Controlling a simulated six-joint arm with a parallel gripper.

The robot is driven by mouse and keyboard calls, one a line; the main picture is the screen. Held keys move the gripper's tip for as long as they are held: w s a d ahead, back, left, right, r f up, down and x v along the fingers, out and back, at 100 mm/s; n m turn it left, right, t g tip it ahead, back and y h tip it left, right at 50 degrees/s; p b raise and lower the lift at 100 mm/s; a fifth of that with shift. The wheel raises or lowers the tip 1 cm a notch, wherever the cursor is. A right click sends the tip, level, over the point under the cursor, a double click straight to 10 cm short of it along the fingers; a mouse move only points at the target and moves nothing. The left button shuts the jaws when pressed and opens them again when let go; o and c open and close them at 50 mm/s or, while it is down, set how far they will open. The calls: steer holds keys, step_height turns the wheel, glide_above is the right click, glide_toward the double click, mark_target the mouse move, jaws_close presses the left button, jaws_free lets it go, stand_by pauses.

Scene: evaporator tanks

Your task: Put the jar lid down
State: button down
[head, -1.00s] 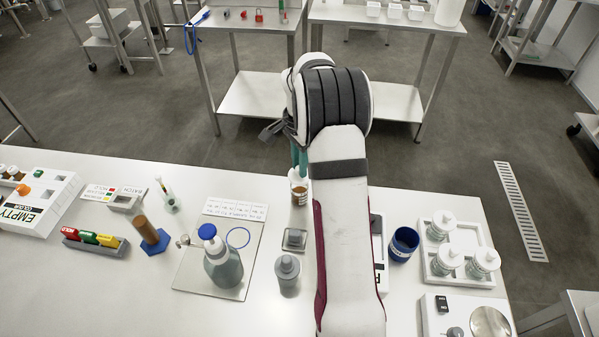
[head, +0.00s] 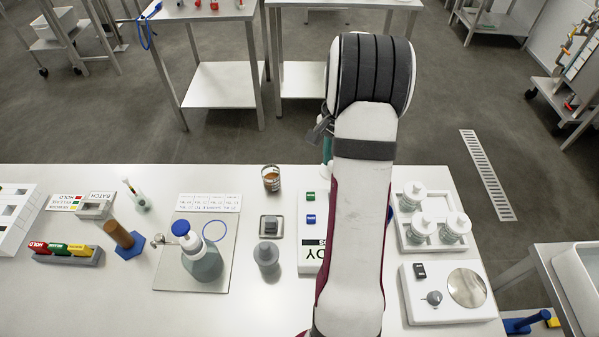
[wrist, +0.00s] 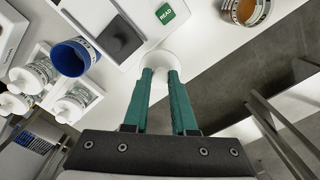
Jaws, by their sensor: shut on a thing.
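My gripper (wrist: 160,76) is shut on the white round jar lid (wrist: 160,60), which shows beyond the teal fingertips in the wrist view. I cannot tell how high the lid is above the white table. The open glass jar (head: 271,179) with brown contents stands near the table's far edge, left of my arm. It also shows at the top right of the wrist view (wrist: 246,11), apart from the lid.
A blue cup (wrist: 72,57) and a tray (head: 403,240) of white-capped bottles are to the right in the head view. A blue-capped bottle (head: 205,262) stands left.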

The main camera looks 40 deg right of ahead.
steer(key=w+a+f, duration=0.1)
steer(key=w, duration=0.1)
steer(key=w+a+f, duration=0.1)
steer(key=w+f, duration=0.1)
steer(key=w, duration=0.1)
steer(key=w+f, duration=0.2)
steer(key=shift+w+a, duration=0.35)
steer(key=shift+a, duration=0.05)
step_height(320, 180, down, 4)
steer(key=shift+w, duration=0.15)
steer(key=shift+f, duration=0.15)
steer(key=c, duration=0.7)
jaws_free()
